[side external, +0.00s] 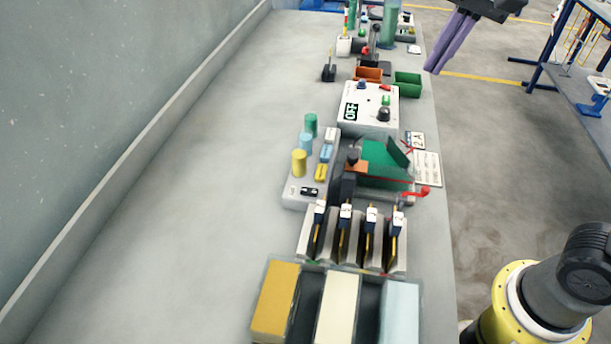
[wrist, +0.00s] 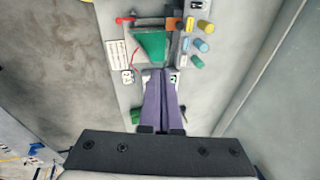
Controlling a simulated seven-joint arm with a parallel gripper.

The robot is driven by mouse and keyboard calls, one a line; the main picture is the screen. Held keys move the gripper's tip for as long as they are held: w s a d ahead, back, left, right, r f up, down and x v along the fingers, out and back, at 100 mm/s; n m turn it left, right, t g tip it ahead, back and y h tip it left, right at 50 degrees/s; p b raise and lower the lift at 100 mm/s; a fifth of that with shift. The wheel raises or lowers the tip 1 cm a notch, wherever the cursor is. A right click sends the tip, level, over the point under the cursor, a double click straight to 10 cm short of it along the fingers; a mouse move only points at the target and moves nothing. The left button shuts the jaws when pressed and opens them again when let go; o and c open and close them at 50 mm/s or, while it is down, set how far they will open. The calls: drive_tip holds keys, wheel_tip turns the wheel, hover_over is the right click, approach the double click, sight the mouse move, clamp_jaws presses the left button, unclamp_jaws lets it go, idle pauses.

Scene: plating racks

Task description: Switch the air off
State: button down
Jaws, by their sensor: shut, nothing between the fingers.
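My gripper (side external: 434,68) is shut and empty, its purple fingers hanging high at the right of the bench, beyond the bench edge in the side external view. The fingers also show in the wrist view (wrist: 161,74), closed together. A red lever (side external: 416,192) sits at the right end of the green tank (side external: 378,165); it also shows in the wrist view (wrist: 125,19). A white control box (side external: 350,97) has a display reading OFF, a green button, a red part and a black knob. In the wrist view my fingers cover most of this box. Which control is for air cannot be told.
A grey panel (side external: 292,197) holds green, blue and yellow cylinders and small coloured blocks. Slotted holders (side external: 305,240) and a tray of coloured blocks (side external: 262,262) stand at the near end. Orange (side external: 369,74) and green bins (side external: 408,83) stand behind the box. The bench's left side is clear.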

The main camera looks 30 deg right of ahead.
drive_tip(key=w+a+f+g, duration=0.2)
drive_tip(key=w+a+f, duration=0.2)
drive_tip(key=w+a, duration=0.45)
drive_tip(key=n+g, duration=0.1)
hover_over(306, 189)
wheel_tip(306, 189, down, 7)
drive_tip(key=shift+w+a+r+h, duration=0.1)
drive_tip(key=shift+a+h, duration=0.05)
drive_tip(key=shift+h, duration=0.15)
wheel_tip(306, 189, down, 14)
drive_tip(key=shift+f, duration=0.1)
drive_tip(key=shift+f, duration=0.3)
